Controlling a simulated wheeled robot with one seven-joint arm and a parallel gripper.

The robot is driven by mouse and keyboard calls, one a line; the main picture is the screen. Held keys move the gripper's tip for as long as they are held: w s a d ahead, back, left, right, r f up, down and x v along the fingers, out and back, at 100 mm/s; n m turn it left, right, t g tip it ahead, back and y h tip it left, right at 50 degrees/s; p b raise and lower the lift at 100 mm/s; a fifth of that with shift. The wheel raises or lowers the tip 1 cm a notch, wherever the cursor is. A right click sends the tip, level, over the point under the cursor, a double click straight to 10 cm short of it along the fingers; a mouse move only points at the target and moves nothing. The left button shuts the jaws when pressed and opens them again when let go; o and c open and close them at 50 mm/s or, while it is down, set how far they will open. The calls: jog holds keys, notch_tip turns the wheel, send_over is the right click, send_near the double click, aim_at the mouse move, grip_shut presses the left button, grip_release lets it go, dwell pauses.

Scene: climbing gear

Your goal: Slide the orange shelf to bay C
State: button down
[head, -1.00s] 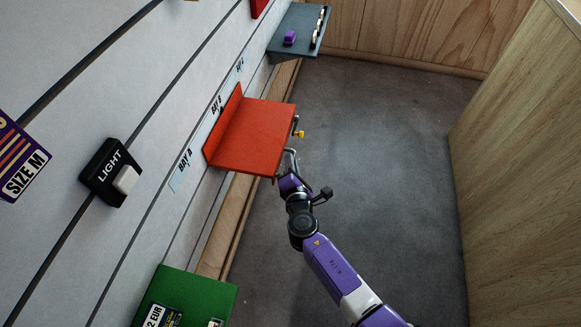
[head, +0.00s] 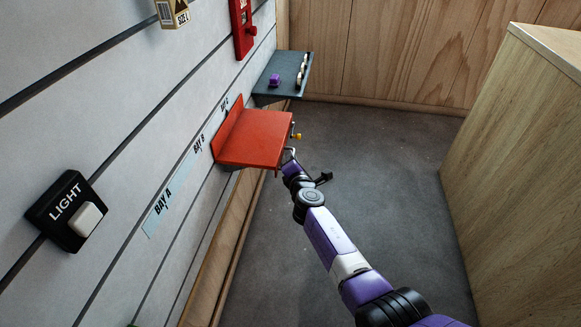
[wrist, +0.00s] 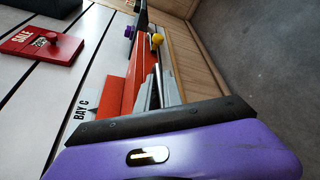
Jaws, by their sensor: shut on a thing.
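The orange shelf (head: 255,138) hangs on the slatted wall in the head view. Its back plate stands between the BAY B label (head: 199,143) and the BAY C label (head: 225,103), close to the latter. My gripper (head: 289,155) is at the shelf's outer edge, shut on it; the exact grip spot is partly hidden. A yellow knob (head: 297,136) sticks out from that edge. In the wrist view, the shelf (wrist: 116,95) shows beside the fingers (wrist: 157,88), and the BAY C label (wrist: 82,118) lies alongside its back plate.
A dark grey shelf (head: 285,88) with a purple item (head: 274,80) and several small things is beyond the orange one. A red SALE holder (head: 242,28) hangs above. A light switch (head: 68,212) is at left. A wooden counter (head: 515,170) stands right; floor between is clear.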

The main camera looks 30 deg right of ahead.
jog(key=c, duration=1.8)
grip_release()
jog(key=shift+o, duration=0.2)
jog(key=p+v, duration=0.4)
jog(key=v, duration=0.3)
jog(key=shift+s+p, duration=0.35)
jog(key=shift+a, duration=0.2)
